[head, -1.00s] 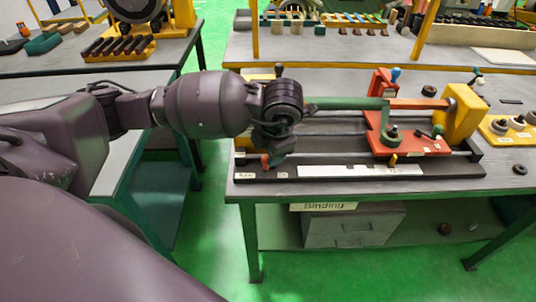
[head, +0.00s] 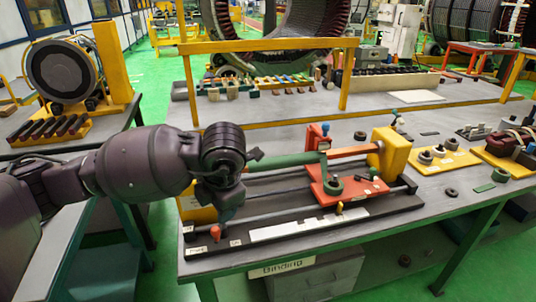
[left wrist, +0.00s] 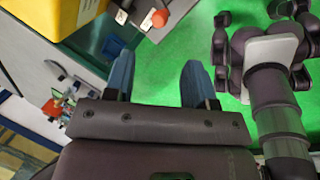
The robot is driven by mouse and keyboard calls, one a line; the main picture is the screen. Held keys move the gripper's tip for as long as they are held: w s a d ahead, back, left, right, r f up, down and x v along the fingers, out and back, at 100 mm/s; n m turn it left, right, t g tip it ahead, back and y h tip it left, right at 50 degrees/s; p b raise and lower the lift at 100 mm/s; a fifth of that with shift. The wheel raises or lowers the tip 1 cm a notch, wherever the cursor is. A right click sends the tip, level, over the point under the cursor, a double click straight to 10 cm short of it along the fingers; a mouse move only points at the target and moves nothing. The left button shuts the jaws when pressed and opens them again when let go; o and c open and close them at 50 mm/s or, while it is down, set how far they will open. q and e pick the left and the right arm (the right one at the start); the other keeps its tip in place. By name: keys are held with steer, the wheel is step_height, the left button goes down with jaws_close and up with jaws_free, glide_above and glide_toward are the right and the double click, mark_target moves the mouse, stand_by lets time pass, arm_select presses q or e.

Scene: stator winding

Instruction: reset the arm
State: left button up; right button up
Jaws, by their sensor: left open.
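My left arm comes in from the left in the head view and ends above the left end of the black winding fixture (head: 262,226) on the workbench. A green bar (head: 275,160) runs from beside my wrist to a red carriage (head: 355,190) on the fixture. Whether my wrist touches the bar cannot be told. An orange-red knob (left wrist: 160,18) shows beyond the fingers in the left wrist view. My right gripper is not seen.
A yellow block (head: 391,152) stands at the fixture's right end. Yellow trays (head: 445,161) with small parts lie further right. A yellow rail frame (head: 264,44) crosses the bench behind. Another bench with a coil machine (head: 62,72) stands at the left. Green floor lies between the benches.

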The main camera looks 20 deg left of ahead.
arm_select(q)
steer(key=s+d+f+g+h, duration=0.55)
steer(key=s+d+h, duration=0.4)
steer(key=d, duration=0.35)
steer(key=d+r+n+t+h, duration=0.3)
steer(key=d+n+h, duration=0.2)
steer(key=h, duration=0.7)
steer(key=w+a+f+n+t+y, duration=0.3)
steer(key=a+n+t+y, duration=0.15)
steer(key=n+t, duration=0.6)
steer(key=w+a+f+n+t+y, duration=0.25)
steer(key=a+n+t, duration=0.45)
steer(key=n, duration=0.6)
steer(key=s+a+f+n+g+y, duration=0.1)
steer(key=s+a+f+n+y, duration=0.2)
steer(key=f, duration=0.4)
steer(key=s+a+f+n+g+y, duration=0.2)
steer(key=s+a+f+n+y, duration=0.2)
steer(key=s+f+n+y, duration=0.1)
steer(key=s+a+f+n+g+y, duration=0.2)
steer(key=s+a+f+n+y, duration=0.1)
steer(key=f, duration=0.5)
steer(key=shift+s+a+f+n+y, duration=0.3)
steer(key=shift+s+n+y, duration=0.15)
steer(key=shift+s+n, duration=0.45)
steer(key=shift+w, duration=0.15)
